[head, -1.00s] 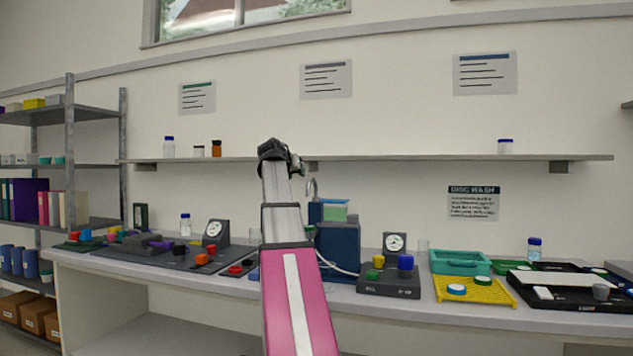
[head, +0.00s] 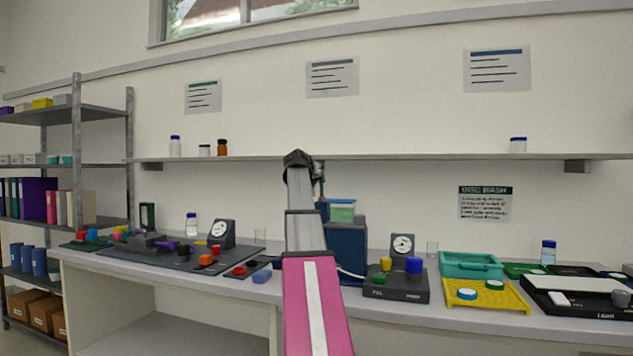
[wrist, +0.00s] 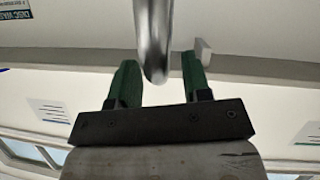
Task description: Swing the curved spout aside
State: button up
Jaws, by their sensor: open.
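The curved spout (wrist: 153,40) is a shiny metal tube that comes down from the top of the wrist view. Its rounded end lies in the gap between the two green fingers of my gripper (wrist: 161,72). The fingers are open, with a space showing on each side of the tube; I cannot tell how deep it sits between them. In the head view my own arm hides most of the gripper and the spout.
A long wall shelf (head: 450,158) runs behind my arm at wrist height. On the bench, a dark device with yellow and blue knobs (head: 395,283) and a yellow rack (head: 487,296) stand to the right.

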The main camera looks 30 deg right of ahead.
jog(key=shift+w+d+f, duration=0.1)
jog(key=shift+w+d, duration=0.1)
jog(key=shift+d, duration=0.05)
grip_shut()
